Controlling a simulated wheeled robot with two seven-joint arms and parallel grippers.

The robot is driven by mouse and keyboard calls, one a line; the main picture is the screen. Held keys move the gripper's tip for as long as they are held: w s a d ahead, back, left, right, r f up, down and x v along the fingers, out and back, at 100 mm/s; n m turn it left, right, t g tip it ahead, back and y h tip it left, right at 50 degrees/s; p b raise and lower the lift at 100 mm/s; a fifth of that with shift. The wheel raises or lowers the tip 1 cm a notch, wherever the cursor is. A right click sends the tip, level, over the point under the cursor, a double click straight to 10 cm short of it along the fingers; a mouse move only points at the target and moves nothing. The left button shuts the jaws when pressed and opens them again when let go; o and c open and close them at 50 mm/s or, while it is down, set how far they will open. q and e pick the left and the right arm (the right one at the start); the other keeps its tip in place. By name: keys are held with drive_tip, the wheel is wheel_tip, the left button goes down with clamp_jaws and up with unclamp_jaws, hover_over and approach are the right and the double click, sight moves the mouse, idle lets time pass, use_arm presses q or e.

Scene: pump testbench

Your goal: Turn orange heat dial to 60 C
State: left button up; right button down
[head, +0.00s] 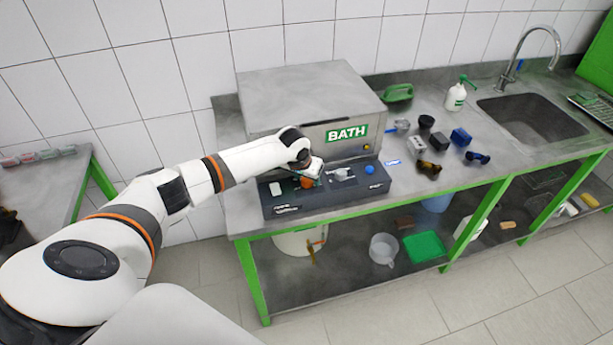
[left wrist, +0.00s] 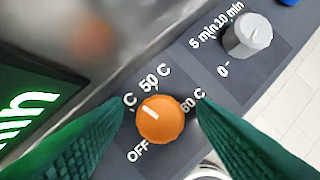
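The orange heat dial (left wrist: 160,126) is on the dark control panel (left wrist: 209,66), with a white mark on its face. The mark is on the upper-left part of the dial; its exact reading is hard to tell. OFF is at lower left, 50 C above and 60 C at right; another label ending in C is partly hidden by a finger. My left gripper (left wrist: 160,104) has its green fingers apart, one on each side of the dial; I cannot tell whether they touch it. In the head view, my left gripper (head: 313,174) is at the orange dial (head: 307,183). My right gripper is not in view.
A grey timer knob (left wrist: 247,36) is beside the dial, and a blue button (head: 369,169) is at the panel's right. The steel BATH box (head: 310,92) stands right behind the panel. Several small items, a bottle (head: 456,97) and a sink (head: 532,115) are farther right.

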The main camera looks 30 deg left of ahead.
use_arm(q)
drive_tip(key=b+v, duration=0.2)
drive_tip(key=v, duration=1)
